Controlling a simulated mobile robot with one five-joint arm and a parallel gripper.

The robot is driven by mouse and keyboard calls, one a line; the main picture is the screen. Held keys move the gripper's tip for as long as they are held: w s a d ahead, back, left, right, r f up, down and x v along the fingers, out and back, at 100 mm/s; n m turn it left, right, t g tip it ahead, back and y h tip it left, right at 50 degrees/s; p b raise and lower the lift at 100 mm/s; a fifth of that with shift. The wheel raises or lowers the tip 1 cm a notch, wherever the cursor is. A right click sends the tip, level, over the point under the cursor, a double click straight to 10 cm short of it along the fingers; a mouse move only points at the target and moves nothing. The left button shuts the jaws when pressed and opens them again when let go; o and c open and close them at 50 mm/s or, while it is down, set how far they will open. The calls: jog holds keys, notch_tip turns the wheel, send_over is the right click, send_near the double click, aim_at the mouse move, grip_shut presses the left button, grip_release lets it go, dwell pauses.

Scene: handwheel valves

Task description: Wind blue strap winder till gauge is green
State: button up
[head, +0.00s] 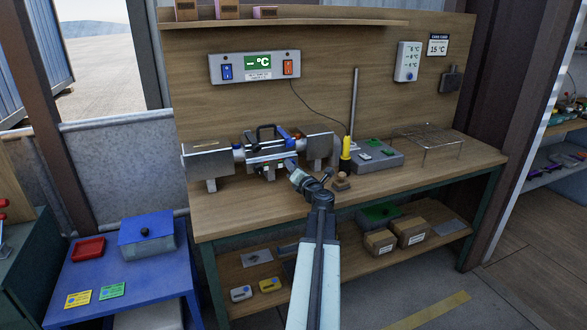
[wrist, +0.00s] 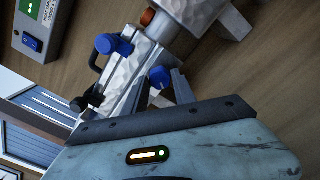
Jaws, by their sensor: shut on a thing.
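A silver clamp-like device (head: 268,158) sits on the workbench, with a black handle and blue parts on top. In the wrist view a small round blue knob (wrist: 160,77), apparently the strap winder, is on the near side of the device's faceted body (wrist: 190,12). My gripper (wrist: 162,84) has its two fingers on either side of this knob and is shut on it. In the head view my gripper (head: 297,176) reaches the device's front, and the knob is hard to make out. A larger blue part (wrist: 115,44) is beside it. I cannot make out a strap gauge.
A wall panel (head: 256,67) has a green °C display and blue and orange switches. Right of the device are a grey stand (head: 372,158) with a yellow-handled tool and a wire rack (head: 428,138). The bench's front right is clear. A blue table (head: 130,265) stands at left.

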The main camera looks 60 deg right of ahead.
jog(key=o, duration=1.1)
jog(key=shift+v, duration=3.05)
